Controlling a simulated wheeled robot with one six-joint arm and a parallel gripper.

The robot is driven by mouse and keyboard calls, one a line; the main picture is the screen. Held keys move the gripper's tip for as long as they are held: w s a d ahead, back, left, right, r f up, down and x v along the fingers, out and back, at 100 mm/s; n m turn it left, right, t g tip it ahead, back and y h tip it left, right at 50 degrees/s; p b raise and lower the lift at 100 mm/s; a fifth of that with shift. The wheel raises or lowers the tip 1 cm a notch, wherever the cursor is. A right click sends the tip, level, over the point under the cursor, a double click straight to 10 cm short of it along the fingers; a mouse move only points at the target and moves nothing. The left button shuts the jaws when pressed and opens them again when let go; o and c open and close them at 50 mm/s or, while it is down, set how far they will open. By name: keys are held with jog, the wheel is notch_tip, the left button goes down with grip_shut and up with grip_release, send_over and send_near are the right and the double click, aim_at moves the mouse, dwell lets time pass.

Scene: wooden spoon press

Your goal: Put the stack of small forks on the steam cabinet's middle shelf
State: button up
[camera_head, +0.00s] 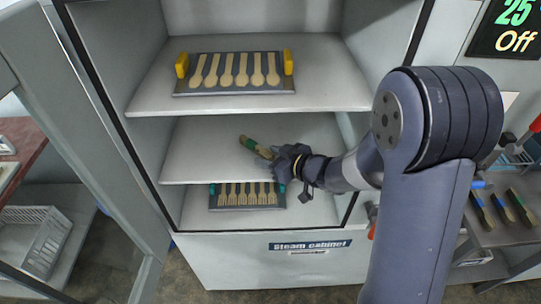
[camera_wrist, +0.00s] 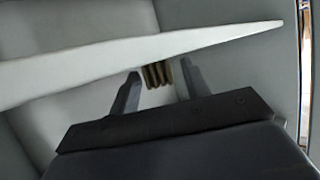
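In the wrist view the stack (camera_wrist: 157,75) shows as several brown strips between the two fingers of my gripper (camera_wrist: 159,78). The shelf edge (camera_wrist: 80,72) cuts off the fingertips.
The upper shelf (camera_head: 320,90) bears a dark press with spoons (camera_head: 236,72) and yellow ends. The lower shelf holds a tray of forks (camera_head: 246,196). The open door (camera_head: 75,110) stands left. A white crate (camera_head: 45,243) is farther left. The middle shelf is otherwise clear.

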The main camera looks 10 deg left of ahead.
jog(key=shift+r, duration=0.3)
jog(key=v, duration=1.2)
jog(key=shift+c, duration=0.6)
dwell(0.4)
